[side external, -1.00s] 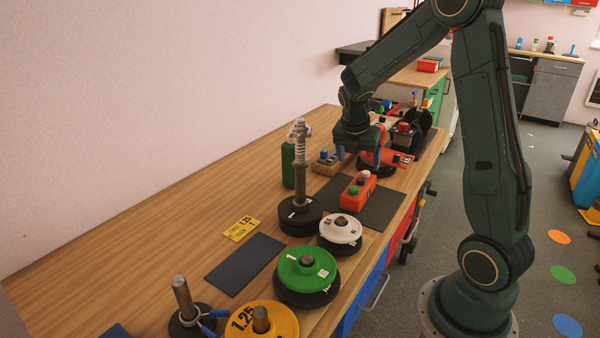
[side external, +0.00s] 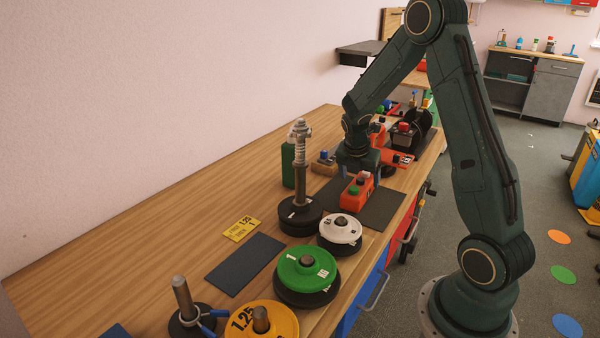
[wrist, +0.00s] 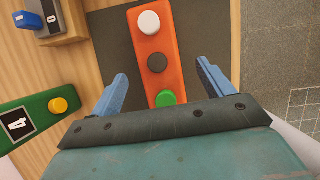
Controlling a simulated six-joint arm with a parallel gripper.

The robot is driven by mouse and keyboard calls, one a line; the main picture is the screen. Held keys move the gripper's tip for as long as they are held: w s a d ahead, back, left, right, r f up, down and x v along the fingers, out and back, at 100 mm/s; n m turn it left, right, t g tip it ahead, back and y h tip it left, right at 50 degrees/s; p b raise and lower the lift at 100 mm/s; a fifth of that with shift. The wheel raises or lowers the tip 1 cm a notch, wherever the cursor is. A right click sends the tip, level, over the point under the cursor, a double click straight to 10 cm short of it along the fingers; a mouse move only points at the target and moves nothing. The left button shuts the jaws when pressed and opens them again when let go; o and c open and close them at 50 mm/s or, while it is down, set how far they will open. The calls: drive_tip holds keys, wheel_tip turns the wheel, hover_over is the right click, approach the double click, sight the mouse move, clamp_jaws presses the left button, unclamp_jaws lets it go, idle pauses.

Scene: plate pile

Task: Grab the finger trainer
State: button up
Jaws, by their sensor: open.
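The finger trainer is an orange-red block (side external: 357,192) with a white, a black and a green button on top. It lies on a dark mat (side external: 383,210) near the bench's front edge. In the wrist view the trainer (wrist: 148,38) runs down between the blue fingers of my gripper (wrist: 162,72), and the gripper body hides its near end. The fingers are open, one on each side, with visible gaps to the block. In the side view my gripper (side external: 356,166) is just behind and above the trainer, and the fingertips are hidden. Their height cannot be told exactly.
A green box (wrist: 38,118) with a yellow button and a wooden block (wrist: 62,28) with a blue part lie left of my gripper. A spring post (side external: 299,180), a white plate stack (side external: 341,229) and a green plate (side external: 303,268) stand nearer the side camera. Orange equipment (side external: 400,158) sits behind.

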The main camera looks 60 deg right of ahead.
sight(360, 181)
drive_tip(key=shift+x, duration=2.25)
drive_tip(key=c, duration=1.3)
drive_tip(key=shift+o, duration=0.2)
wheel_tip(360, 181, up, 28)
